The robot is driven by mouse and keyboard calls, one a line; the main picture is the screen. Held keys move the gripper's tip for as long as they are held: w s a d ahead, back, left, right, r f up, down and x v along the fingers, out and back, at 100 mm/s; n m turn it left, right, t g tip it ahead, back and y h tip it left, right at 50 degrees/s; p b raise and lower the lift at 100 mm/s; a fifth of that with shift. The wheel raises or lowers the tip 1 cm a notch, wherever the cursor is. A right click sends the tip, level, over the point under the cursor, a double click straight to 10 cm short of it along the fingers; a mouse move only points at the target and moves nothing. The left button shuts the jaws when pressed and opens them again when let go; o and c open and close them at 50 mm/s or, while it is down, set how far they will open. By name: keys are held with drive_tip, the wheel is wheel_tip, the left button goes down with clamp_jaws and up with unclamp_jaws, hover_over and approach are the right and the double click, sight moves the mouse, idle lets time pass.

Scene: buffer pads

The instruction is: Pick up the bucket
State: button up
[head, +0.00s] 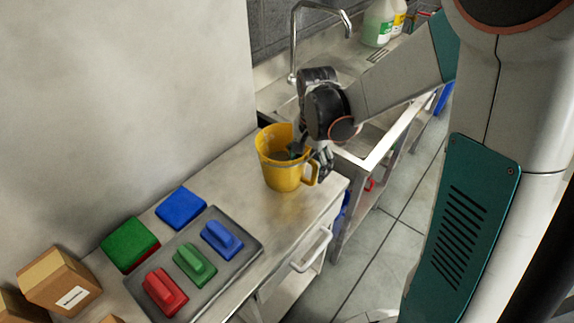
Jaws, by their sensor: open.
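The yellow bucket (280,178), shaped like a jug with a handle on its right side, stands upright on the metal counter (225,179) near its far right end. My gripper (308,160) is at the bucket's right rim, by the handle. It is open. One finger shows against the inside of the bucket and the other lies outside, near the handle. Whether the fingers touch the bucket I cannot tell. My wrist hides part of the rim and the space behind it.
A grey tray (251,250) holds red, green and blue handled pads. Loose green (130,244) and blue (181,208) pads lie beside it. Cardboard boxes (60,281) stand at the lower left. A sink with a faucet (294,45) and bottles (378,22) is behind.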

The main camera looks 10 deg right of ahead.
sight(308, 180)
wheel_tip(308, 180, down, 5)
drive_tip(key=shift+r+b, duration=0.1)
drive_tip(key=shift+b, duration=0.9)
drive_tip(key=shift+s, duration=0.1)
clamp_jaws()
